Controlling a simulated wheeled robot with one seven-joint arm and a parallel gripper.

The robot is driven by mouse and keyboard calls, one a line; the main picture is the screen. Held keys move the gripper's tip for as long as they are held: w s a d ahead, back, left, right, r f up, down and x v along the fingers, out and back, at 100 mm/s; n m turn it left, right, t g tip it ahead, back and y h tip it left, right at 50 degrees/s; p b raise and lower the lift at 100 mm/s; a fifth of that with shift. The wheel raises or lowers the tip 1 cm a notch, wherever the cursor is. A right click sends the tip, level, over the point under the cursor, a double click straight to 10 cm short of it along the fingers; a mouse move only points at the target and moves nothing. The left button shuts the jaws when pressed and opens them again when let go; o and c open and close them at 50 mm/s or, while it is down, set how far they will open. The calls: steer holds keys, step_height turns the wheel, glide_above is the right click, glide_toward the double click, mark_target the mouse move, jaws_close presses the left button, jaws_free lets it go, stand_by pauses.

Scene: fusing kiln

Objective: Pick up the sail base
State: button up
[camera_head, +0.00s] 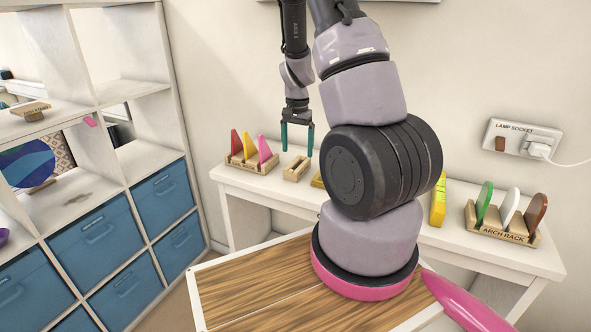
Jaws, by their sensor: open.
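A small light-wood block with a dark slot in its top (296,169), which looks like the sail base, stands on the white shelf table (240,186) against the wall. My gripper (297,151) points down with its two teal fingers apart and nothing between them. In the picture its fingertips are just above the block, one toward each end; I cannot tell the exact height gap. No label is readable on the block.
Left of the block is a wooden rack (240,163) holding red, yellow and pink sail-shaped pieces. The arch rack (491,232) holds green, white and brown pieces at far right.

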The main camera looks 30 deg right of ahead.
mark_target(298, 164)
step_height(298, 164, down, 6)
steer(key=shift+s+f, duration=0.15)
steer(key=shift+f, duration=0.1)
jaws_close()
stand_by(0.3)
